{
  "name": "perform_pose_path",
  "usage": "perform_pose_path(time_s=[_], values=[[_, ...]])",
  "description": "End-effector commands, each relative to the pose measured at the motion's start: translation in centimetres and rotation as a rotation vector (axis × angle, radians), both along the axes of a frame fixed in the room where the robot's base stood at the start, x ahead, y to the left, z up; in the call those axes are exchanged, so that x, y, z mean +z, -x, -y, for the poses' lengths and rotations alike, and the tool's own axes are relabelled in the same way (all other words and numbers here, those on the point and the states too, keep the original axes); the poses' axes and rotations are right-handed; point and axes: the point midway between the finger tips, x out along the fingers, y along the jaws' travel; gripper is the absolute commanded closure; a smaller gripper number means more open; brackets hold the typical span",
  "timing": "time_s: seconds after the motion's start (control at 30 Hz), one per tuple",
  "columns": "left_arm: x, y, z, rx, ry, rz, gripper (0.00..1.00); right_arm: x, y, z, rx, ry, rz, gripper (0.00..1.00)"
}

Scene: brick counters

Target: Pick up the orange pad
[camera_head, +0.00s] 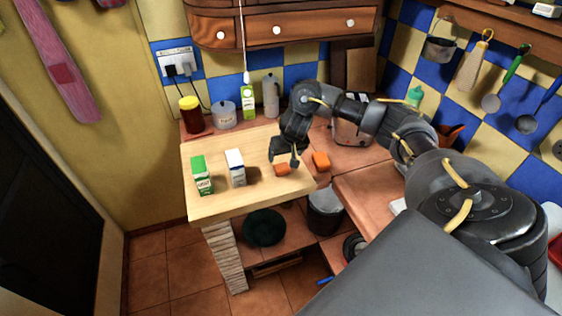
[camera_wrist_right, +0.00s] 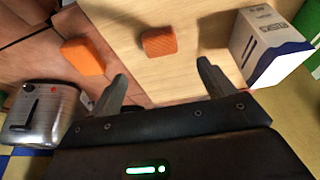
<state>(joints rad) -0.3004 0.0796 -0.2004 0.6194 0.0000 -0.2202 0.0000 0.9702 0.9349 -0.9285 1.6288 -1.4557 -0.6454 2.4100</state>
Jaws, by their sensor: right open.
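A small orange pad (camera_head: 282,170) lies on the light wooden counter top near its right edge. It also shows in the right wrist view (camera_wrist_right: 158,41), ahead of my fingertips and between their lines. A second orange block (camera_head: 321,161) sits on the tiled counter to the right, and it shows at the left of the wrist view (camera_wrist_right: 84,56). My right gripper (camera_head: 284,160) is open and empty, pointing down at the pad on the wood. In the wrist view my right gripper's fingers (camera_wrist_right: 162,70) are apart, with a gap to the pad. My left gripper is not in view.
A green-and-white carton (camera_head: 202,176) and a white-and-blue carton (camera_head: 236,168) stand on the wood left of the pad. A metal toaster (camera_wrist_right: 40,112) stands on the tiles. Jars and a bottle (camera_head: 270,97) line the back. The wooden top's front is clear.

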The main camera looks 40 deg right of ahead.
Motion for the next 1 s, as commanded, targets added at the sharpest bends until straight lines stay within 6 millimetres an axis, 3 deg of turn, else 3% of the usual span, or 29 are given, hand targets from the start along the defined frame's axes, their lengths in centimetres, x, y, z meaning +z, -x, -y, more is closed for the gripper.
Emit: perform_pose_path(time_s=[0.03,0.13,0.47,0.67,1.0], values=[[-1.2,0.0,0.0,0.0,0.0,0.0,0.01,-1.7,-0.2,0.0,-0.002,-0.004,-0.004,0.18],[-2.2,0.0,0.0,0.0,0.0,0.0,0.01,-3.0,-0.8,0.2,0.0,-0.003,-0.002,0.18],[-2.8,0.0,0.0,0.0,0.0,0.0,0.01,-4.1,-1.4,0.4,0.002,-0.001,-0.001,0.18],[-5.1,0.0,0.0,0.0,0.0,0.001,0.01,-7.2,-2.3,0.6,0.0,-0.004,-0.003,0.18],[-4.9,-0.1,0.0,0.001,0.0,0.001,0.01,-8.6,-3.2,1.0,0.001,0.0,0.0,0.18]])
